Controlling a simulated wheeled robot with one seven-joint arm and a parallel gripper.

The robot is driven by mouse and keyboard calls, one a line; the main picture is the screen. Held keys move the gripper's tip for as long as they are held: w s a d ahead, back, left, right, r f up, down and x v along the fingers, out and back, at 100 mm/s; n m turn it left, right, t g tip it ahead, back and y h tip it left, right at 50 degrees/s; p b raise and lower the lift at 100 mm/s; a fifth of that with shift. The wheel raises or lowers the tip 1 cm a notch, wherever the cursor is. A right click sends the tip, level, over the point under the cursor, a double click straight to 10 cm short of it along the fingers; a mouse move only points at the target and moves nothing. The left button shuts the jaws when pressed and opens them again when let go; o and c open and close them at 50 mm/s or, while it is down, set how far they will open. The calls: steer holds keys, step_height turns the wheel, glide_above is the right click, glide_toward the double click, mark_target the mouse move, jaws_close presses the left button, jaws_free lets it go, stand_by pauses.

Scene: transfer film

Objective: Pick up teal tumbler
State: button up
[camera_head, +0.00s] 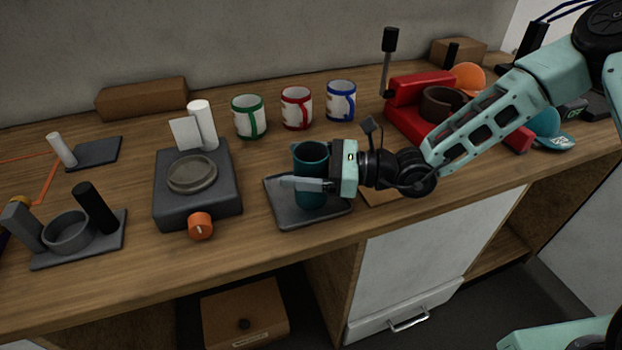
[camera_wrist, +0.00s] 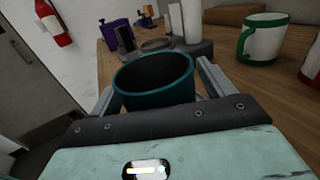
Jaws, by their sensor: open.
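The teal tumbler (camera_head: 311,160) stands upright on a dark grey tray (camera_head: 284,216) near the front of the wooden counter. My gripper (camera_head: 312,184) comes in from the right, level with the tumbler, with its fingers reaching along the tumbler's sides. In the wrist view the teal tumbler (camera_wrist: 155,82) shows its open rim between the two fingers (camera_wrist: 157,90) of my gripper. The fingers are open, and whether either touches the tumbler cannot be told. The tumbler's right side is partly hidden by my gripper in the head view.
Green (camera_head: 249,117), red (camera_head: 296,108) and blue (camera_head: 341,101) mugs stand behind the tray. A dark scale-like device (camera_head: 222,203) with an orange knob is to the left. A red machine (camera_head: 408,92) stands to the right, behind my arm. The counter's front edge is close to the tray.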

steer(key=c, duration=1.2)
steer(key=shift+o, duration=0.2)
